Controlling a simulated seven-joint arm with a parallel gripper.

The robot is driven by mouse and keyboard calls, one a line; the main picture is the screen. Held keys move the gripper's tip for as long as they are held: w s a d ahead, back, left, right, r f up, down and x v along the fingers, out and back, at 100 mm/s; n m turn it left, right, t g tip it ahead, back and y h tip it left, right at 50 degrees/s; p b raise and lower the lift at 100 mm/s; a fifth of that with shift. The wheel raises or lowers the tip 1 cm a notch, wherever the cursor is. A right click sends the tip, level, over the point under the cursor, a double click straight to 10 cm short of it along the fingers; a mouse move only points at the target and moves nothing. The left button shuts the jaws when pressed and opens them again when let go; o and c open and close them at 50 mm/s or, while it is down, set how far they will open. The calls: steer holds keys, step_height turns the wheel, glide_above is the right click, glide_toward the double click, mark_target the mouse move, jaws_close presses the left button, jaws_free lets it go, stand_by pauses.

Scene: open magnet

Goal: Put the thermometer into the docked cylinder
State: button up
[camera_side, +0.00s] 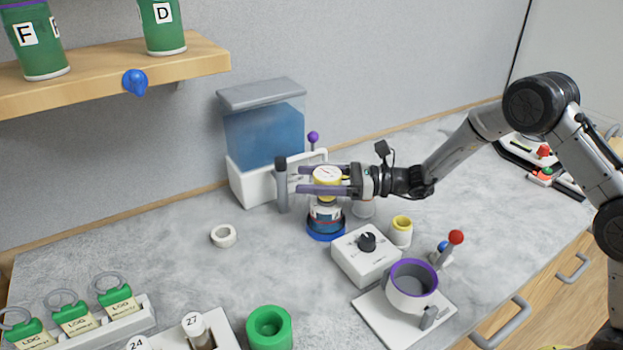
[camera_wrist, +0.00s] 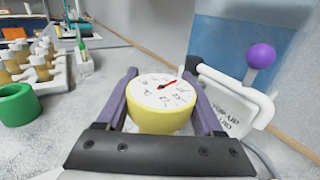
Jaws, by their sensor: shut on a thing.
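A round yellow dial thermometer (camera_side: 327,174) with a white face is between the purple fingers of my gripper (camera_side: 304,179). In the wrist view the thermometer (camera_wrist: 160,118) shows its numbered face and red needle upright, with one finger of my gripper (camera_wrist: 160,78) on each side. My gripper is shut on it. Directly below it in the side view stands a labelled cylinder (camera_side: 325,216) in a blue ring base (camera_side: 325,234). I cannot tell whether the thermometer touches the cylinder's top, because the fingers hide the join.
A blue-filled tank (camera_side: 264,135) stands behind, with a purple-knobbed lever (camera_side: 313,138). A white dial box (camera_side: 366,256), a small yellow-topped cup (camera_side: 401,232) and a purple-rimmed pot (camera_side: 412,287) are close by at front right. A white ring (camera_side: 223,236) lies left, with clear counter around it.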

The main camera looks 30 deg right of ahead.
steer(key=shift+f, duration=0.15)
steer(key=o, duration=1.5)
